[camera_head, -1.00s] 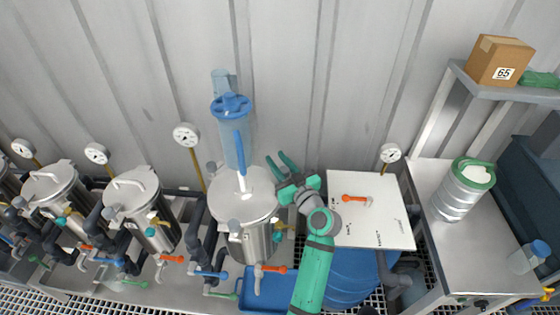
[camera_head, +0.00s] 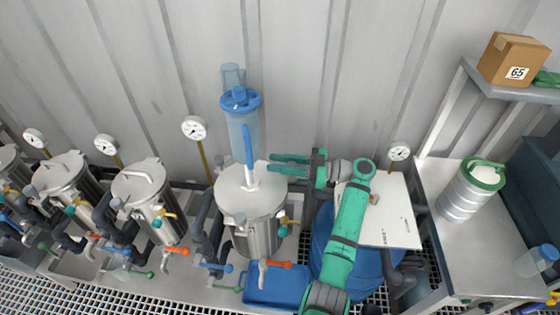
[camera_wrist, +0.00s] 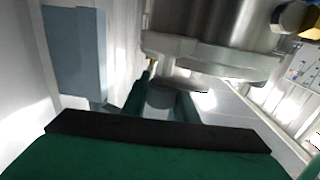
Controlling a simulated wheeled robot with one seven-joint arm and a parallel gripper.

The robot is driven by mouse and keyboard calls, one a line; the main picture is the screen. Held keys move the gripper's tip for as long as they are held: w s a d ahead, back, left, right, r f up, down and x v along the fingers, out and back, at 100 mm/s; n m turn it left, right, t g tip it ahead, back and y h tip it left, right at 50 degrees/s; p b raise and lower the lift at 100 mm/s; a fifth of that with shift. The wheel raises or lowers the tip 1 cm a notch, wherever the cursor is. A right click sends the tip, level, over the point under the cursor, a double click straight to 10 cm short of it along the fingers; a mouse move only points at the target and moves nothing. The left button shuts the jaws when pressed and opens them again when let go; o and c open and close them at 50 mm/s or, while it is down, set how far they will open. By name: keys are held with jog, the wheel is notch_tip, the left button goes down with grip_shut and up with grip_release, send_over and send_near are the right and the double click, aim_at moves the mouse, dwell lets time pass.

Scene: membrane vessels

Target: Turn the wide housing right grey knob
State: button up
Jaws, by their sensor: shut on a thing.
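The wide housing (camera_head: 252,232) is a steel vessel with a pale lid, in the middle of the head view. In the wrist view its steel body (camera_wrist: 205,30) fills the upper middle. My gripper (camera_head: 270,163) is at the right rear of its lid, with its green fingers pointing left. In the wrist view my gripper (camera_wrist: 165,105) has its two fingers on either side of the grey knob (camera_wrist: 168,97) and is shut on it.
A white panel (camera_head: 398,220) and a blue drum (camera_head: 318,240) are to the right, close to my arm. Smaller steel vessels (camera_head: 145,190) stand to the left. A corrugated wall (camera_head: 300,70) closes the back.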

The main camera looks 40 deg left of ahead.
jog(key=shift+s+d+f+n+g+h, duration=0.1)
jog(key=shift+s+d+n+g+h, duration=0.1)
jog(key=shift+n+g+h, duration=0.55)
jog(key=shift+s+d+n+g+h, duration=0.15)
jog(key=shift+n+g+h, duration=0.4)
jog(key=shift+g, duration=0.3)
jog(key=shift+s+d+f+n+g+h, duration=0.1)
jog(key=shift+s+n+g+h, duration=0.1)
jog(key=shift+n+g+h, duration=0.5)
jog(key=shift+s+g, duration=0.1)
jog(key=shift+g, duration=0.2)
jog(key=o, duration=1.1)
jog(key=shift+c, duration=0.2)
jog(key=shift+r, duration=0.1)
jog(key=shift+d, duration=0.1)
